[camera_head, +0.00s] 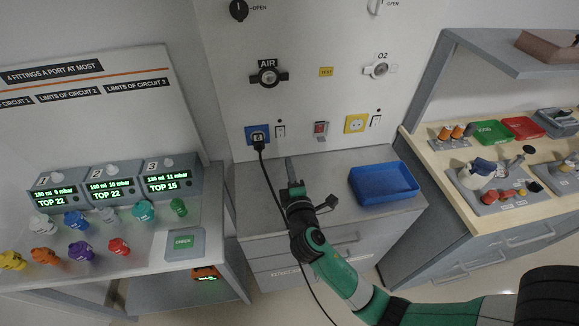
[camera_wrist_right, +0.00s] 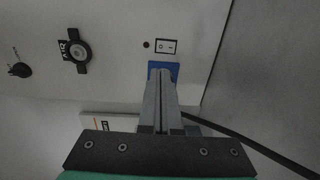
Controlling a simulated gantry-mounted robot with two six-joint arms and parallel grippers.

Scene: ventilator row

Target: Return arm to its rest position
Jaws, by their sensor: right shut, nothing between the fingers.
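My right arm reaches in from the lower right in the head view. Its gripper (camera_head: 289,162) is shut and empty, with the fingers pointing at the wall panel. In the right wrist view the closed fingers (camera_wrist_right: 163,75) cover most of the blue socket (camera_wrist_right: 171,66). In the head view the blue socket (camera_head: 251,131) holds a black plug (camera_head: 259,140), just left of the fingertips. A black cable (camera_head: 272,188) hangs from the plug and passes close beside the gripper. I cannot tell whether it touches. My left gripper is not in view.
A blue tray (camera_head: 385,184) sits on the grey cabinet right of my gripper. The ventilator table (camera_head: 150,262) with coloured fittings stands at left. A wooden bench (camera_head: 440,170) with parts stands at right. A yellow socket (camera_head: 356,123) and AIR valve (camera_head: 268,76) are on the panel.

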